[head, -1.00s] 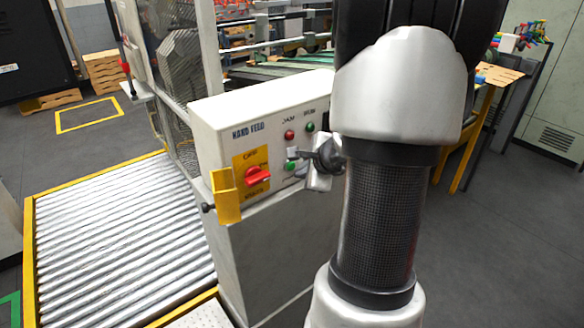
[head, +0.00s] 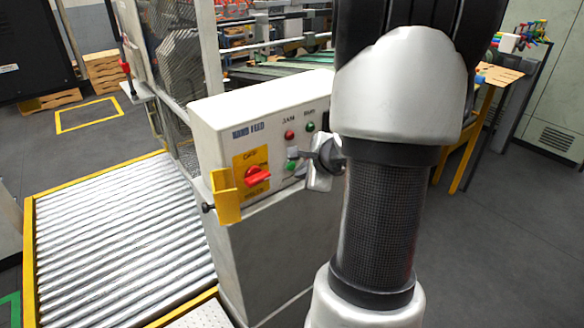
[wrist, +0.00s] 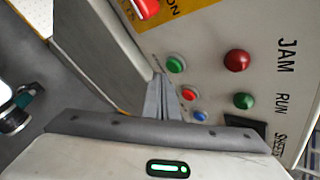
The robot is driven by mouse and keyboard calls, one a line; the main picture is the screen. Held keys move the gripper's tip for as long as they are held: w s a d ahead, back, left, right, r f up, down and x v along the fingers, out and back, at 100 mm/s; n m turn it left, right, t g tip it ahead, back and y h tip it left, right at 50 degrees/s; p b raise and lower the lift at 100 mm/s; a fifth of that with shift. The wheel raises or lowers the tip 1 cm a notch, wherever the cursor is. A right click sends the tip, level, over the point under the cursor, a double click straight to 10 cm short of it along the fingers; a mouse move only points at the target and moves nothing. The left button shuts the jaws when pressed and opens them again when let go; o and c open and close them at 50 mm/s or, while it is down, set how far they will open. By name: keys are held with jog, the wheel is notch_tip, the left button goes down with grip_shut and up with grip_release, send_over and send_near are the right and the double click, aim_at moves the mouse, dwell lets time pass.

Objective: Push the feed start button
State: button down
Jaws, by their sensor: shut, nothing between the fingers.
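The hand feed control box (head: 215,125) carries several round buttons and lamps. A green button (wrist: 176,64) sits on its face in the wrist view; the small lettering beside it is unreadable. It also shows as a green spot low on the panel in the head view (head: 288,167). I cannot read which button is labelled feed start. My gripper (wrist: 158,82) is shut and empty, its fingertips just below and left of the green button in the wrist view. In the head view my gripper (head: 303,154) is at the panel's right part, partly hidden by my arm. Contact cannot be told.
A red JAM lamp (wrist: 237,60) and a green RUN lamp (wrist: 243,100) are close by. A red button (wrist: 189,96) and a blue one (wrist: 200,117) lie beside the fingers. A red rotary switch (head: 257,175) and yellow bracket (head: 226,198) stick out at left.

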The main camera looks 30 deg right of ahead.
jog(key=shift+w, duration=0.1)
jog(key=shift+w, duration=0.35)
